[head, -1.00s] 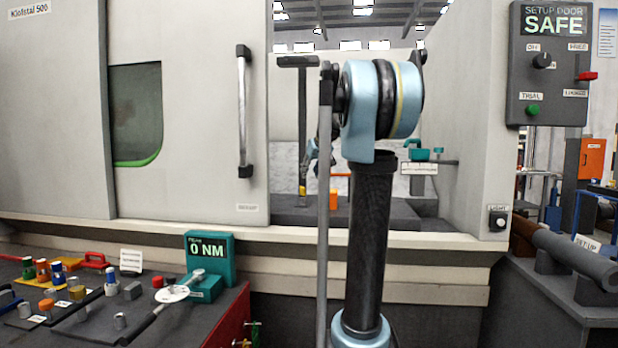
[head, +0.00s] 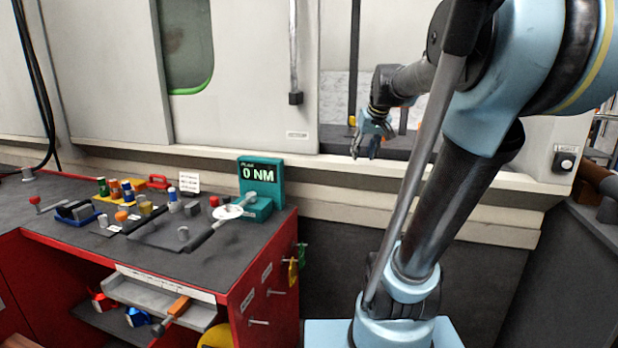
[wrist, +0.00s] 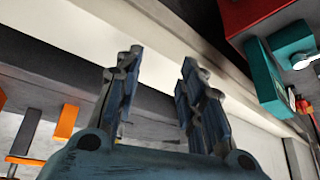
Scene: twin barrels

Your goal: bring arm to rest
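My gripper (head: 366,152) hangs in front of the machine's door opening in the head view, fingers pointing down. In the wrist view my gripper (wrist: 155,75) has its two fingers apart with nothing between them. My arm fills the right of the head view, bent at its upper joint, and hides part of the opening.
A red workbench (head: 262,240) with a dark top stands at the left, holding small coloured parts and a teal torque display (head: 262,177) reading 0 NM. The machine's pale ledge (head: 330,187) runs below the opening. An orange block (wrist: 66,122) shows in the wrist view.

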